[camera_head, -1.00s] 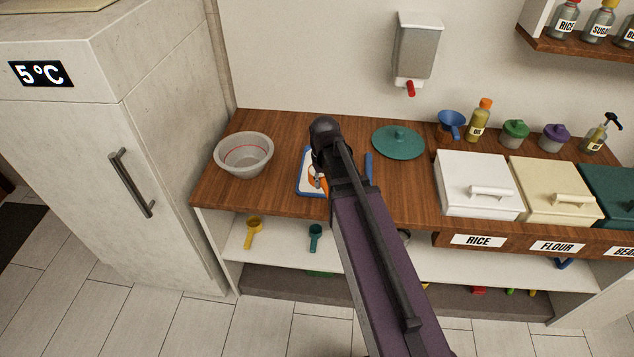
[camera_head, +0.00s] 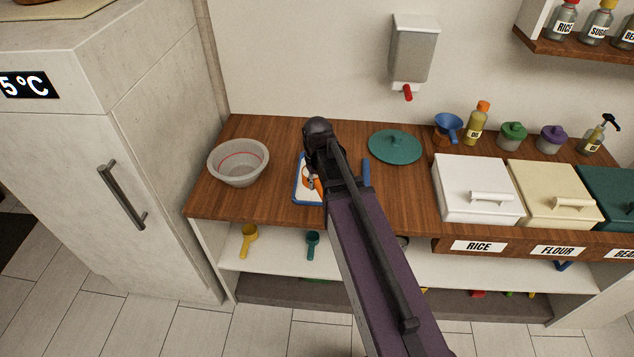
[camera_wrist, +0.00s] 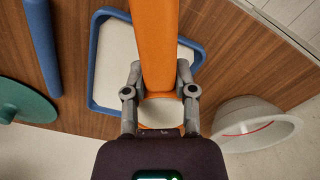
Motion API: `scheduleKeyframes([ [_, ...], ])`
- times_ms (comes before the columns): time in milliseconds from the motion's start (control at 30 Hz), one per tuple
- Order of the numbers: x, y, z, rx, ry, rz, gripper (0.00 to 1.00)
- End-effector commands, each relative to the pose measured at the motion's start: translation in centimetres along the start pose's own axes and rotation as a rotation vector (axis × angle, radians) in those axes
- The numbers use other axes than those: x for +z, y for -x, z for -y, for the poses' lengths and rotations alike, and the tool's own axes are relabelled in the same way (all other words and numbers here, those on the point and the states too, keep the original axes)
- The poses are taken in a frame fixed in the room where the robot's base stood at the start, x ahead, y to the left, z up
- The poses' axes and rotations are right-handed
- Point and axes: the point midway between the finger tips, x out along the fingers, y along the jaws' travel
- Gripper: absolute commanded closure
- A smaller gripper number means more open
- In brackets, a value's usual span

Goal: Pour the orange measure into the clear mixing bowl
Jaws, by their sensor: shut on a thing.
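The orange measure (camera_wrist: 155,40) shows in the wrist view as a long orange handle between the fingers of my gripper (camera_wrist: 160,92), which is shut on it. The clear mixing bowl (camera_head: 238,174) stands upright at the counter's left end, a grey see-through bowl with a red line. It is also at the right of the wrist view (camera_wrist: 240,118), apart from my gripper.
A white tray with a blue rim (camera_head: 297,190) lies under my gripper. A blue bar (camera_head: 366,172) and a teal lid (camera_head: 396,147) lie to its right. White, cream and teal bins stand further right. Counter (camera_head: 272,190) is clear between bowl and tray.

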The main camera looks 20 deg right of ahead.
Motion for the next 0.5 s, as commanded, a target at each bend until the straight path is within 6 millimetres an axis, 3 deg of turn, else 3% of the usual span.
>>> scheduleKeyframes([
  [267, -0.9, 0.3, 0.7, 0.000, -0.013, 0.000, 1.00],
  [500, -3.3, 1.0, 2.8, 0.000, -0.062, 0.000, 1.00],
])
